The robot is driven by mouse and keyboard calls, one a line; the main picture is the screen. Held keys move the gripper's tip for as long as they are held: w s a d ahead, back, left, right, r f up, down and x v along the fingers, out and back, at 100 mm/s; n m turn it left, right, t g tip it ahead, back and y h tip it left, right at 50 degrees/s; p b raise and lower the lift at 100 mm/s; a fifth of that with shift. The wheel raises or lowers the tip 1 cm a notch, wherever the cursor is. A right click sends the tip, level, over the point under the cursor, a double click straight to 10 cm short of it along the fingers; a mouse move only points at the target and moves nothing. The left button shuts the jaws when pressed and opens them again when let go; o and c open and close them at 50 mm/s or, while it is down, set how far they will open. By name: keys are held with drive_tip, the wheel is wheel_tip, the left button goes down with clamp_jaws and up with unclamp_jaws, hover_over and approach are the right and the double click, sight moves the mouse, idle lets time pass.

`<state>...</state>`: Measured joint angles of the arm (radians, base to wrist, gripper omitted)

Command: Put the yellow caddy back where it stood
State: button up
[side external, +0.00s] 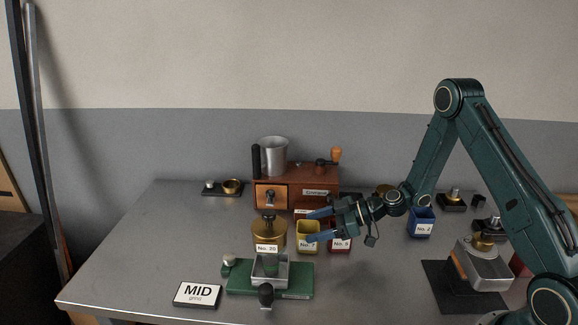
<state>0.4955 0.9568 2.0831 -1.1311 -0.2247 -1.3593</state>
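The yellow caddy (308,247), labelled No. 7, is near the middle of the table, just right of the brass-topped grinder. It looks upright, with its base at about table level; I cannot tell whether it rests on the table. My gripper (315,227) reaches in from the right with its blue fingers apart. The near finger crosses in front of the caddy and the far finger passes behind its rim. I cannot tell whether they touch it.
A red caddy (340,246) stands close on the right, partly under my gripper. A blue caddy (421,224) stands farther right. The grinder on a green base (300,280) is left. A wooden box (318,178) stands behind. A MID card (198,294) lies front left; the left tabletop is clear.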

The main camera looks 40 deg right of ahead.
drive_tip(key=shift+o, duration=0.3)
drive_tip(key=shift+r, duration=0.15)
drive_tip(key=v, duration=1.2)
idle(0.6)
